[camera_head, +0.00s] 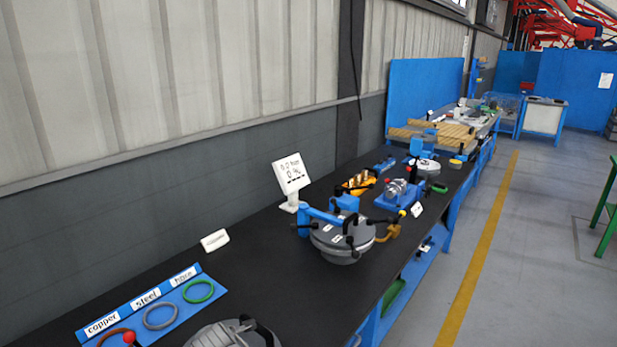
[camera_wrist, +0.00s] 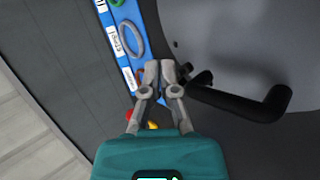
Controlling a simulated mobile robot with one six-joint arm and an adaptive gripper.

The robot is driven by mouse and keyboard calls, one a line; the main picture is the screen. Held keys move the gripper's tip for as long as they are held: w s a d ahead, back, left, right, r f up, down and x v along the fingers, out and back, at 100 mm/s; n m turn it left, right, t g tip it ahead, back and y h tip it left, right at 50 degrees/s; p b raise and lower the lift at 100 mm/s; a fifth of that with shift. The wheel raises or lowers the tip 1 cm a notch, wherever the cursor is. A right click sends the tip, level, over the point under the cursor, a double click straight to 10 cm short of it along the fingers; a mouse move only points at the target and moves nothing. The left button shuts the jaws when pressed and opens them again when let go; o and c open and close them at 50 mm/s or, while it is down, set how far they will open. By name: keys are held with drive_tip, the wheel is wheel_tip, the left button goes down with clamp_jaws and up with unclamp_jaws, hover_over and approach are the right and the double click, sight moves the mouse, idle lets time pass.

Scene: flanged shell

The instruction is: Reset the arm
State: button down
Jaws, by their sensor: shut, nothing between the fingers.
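My gripper (camera_wrist: 160,70) shows in the wrist view with its two grey fingers close together, shut and empty. It hangs over the worktop, between the blue ring board (camera_wrist: 122,48) on the left and a large grey round body (camera_wrist: 235,45) with a black bent handle (camera_wrist: 245,103) on the right. The fingertips overlap the board's edge in the picture; whether they touch anything cannot be told. My gripper does not show in the head view.
The head view shows the board (camera_head: 193,274) with copper, steel and green rings, and a grey lid (camera_head: 232,336) at the bottom edge. A flanged vessel (camera_head: 342,240), a white display (camera_head: 291,177) and a blue fixture (camera_head: 399,193) stand farther along.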

drive_tip(key=w+d+f+m+g+h+p, duration=0.1)
drive_tip(key=w+d+m+g+h, duration=0.1)
drive_tip(key=d+m, duration=0.65)
drive_tip(key=w+d+f+m+g+h, duration=0.1)
drive_tip(key=w+d+f+m+h, duration=0.2)
drive_tip(key=d, duration=1.1)
drive_tip(key=s+d+m+g+p, duration=0.1)
drive_tip(key=s+d+m+g, duration=0.1)
drive_tip(key=d+m, duration=0.4)
drive_tip(key=s+d+r+m+g, duration=0.1)
drive_tip(key=s+d+m+g, duration=0.2)
drive_tip(key=d+m, duration=0.4)
drive_tip(key=d, duration=0.6)
drive_tip(key=shift+s+d+p, duration=0.15)
drive_tip(key=shift+s+p, duration=0.15)
drive_tip(key=shift+p, duration=0.1)
drive_tip(key=shift+s, duration=0.1)
